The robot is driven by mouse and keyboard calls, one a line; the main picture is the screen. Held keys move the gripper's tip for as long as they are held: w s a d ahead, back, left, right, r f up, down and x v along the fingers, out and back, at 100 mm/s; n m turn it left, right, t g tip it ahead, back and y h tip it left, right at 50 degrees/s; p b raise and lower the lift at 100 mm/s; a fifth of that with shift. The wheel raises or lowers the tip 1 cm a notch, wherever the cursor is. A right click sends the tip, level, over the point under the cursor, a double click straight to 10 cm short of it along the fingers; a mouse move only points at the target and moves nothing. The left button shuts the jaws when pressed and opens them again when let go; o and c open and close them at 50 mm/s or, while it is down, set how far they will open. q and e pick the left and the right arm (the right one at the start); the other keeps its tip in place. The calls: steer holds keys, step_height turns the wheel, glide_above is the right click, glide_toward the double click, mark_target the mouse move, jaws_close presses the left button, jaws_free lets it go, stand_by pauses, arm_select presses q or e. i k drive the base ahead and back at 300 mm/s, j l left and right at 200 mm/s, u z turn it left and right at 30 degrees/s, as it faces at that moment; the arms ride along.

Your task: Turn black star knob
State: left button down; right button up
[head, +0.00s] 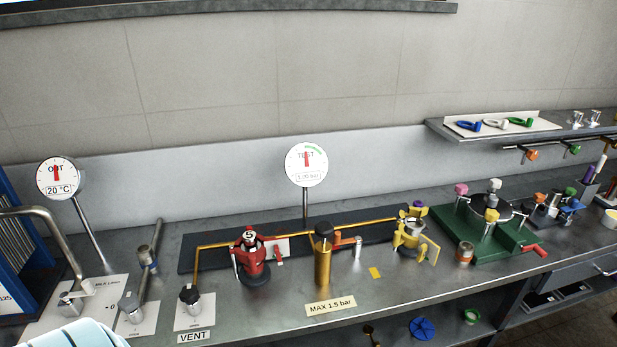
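A black knob with a lobed, star-like outline (189,294) sits on a short metal valve on a white plate, behind the VENT label (193,337). Another black knob (323,229) tops the upright brass cylinder (322,262) behind the MAX 1.5 bar label (330,306). Its exact shape is too small to tell. The TEST gauge (306,165) stands behind on a post, its red needle pointing about straight up. Neither of my grippers is in view.
A red valve body (252,258) and a yellow one (409,236) stand along the brass pipe. A bent steel tap (40,212) and OUT gauge (58,178) are at left. A green fixture (480,243) is at right. A pale blue object (75,335) enters the bottom left corner.

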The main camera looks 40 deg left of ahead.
mark_target(189, 294)
steer(key=k+l+u, duration=0.35)
steer(key=k, duration=0.15)
steer(key=k+u, duration=0.3)
steer(key=k, duration=0.2)
